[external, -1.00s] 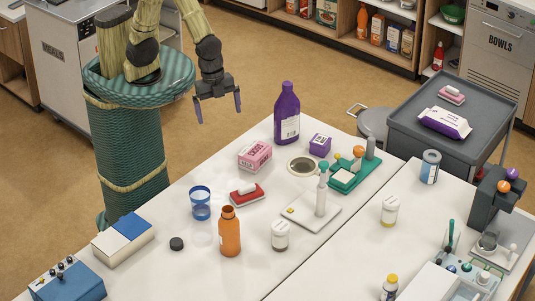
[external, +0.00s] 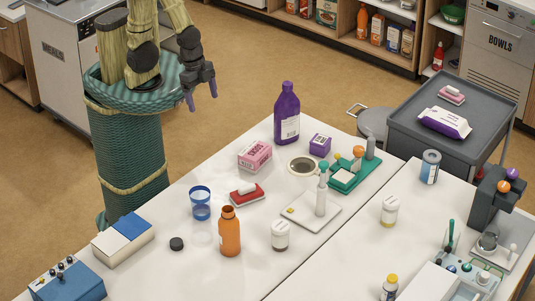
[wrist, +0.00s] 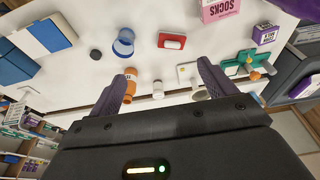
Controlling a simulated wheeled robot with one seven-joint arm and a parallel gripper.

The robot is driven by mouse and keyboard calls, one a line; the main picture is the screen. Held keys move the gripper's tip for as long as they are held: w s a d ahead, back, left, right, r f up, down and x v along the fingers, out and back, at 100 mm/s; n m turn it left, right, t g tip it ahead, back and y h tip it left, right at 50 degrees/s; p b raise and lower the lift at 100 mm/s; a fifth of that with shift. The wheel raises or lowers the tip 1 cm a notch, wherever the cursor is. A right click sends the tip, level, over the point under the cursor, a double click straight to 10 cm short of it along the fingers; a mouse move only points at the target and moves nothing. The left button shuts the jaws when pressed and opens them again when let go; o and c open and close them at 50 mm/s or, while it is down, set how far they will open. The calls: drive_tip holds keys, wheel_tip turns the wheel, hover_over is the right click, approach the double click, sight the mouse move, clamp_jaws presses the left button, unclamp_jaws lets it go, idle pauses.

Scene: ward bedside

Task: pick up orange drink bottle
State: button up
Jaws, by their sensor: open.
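The orange drink bottle (external: 229,233) stands upright and uncapped on the white table, near its front part in the external view. In the wrist view the orange bottle (wrist: 130,82) shows beside the left finger, which hides part of it. My gripper (external: 202,102) is open and empty. It is in the air beyond the table's far left edge, well apart from the bottle. In the wrist view my gripper (wrist: 165,85) shows its two purple fingers spread wide.
Around the bottle are a blue cup (external: 200,204), a black cap (external: 177,243), a red-and-white eraser-like block (external: 247,194) and a white jar (external: 280,236). A purple bottle (external: 287,113) and a pink box (external: 255,155) stand farther back. Bare table (external: 190,275) lies left of the bottle.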

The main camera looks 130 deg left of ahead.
drive_tip(key=shift+r, duration=0.15)
drive_tip(key=w+v, duration=0.1)
drive_tip(key=v, duration=0.3)
drive_tip(key=w+d+f+n+h+b, duration=0.4)
drive_tip(key=d+n+b, duration=0.15)
drive_tip(key=d, duration=0.35)
wheel_tip(320, 180, up, 4)
drive_tip(key=n+t+h+b, duration=0.9)
drive_tip(key=n+h+b, duration=0.1)
drive_tip(key=n, duration=1.1)
hover_over(229, 211)
drive_tip(key=f, duration=1.6)
drive_tip(key=f+p, duration=0.1)
drive_tip(key=f, duration=0.7)
drive_tip(key=shift+w+d+f, duration=0.15)
drive_tip(key=shift+d+f, duration=0.05)
drive_tip(key=shift+d, duration=0.15)
drive_tip(key=shift+f, duration=0.3)
drive_tip(key=shift+f, duration=0.1)
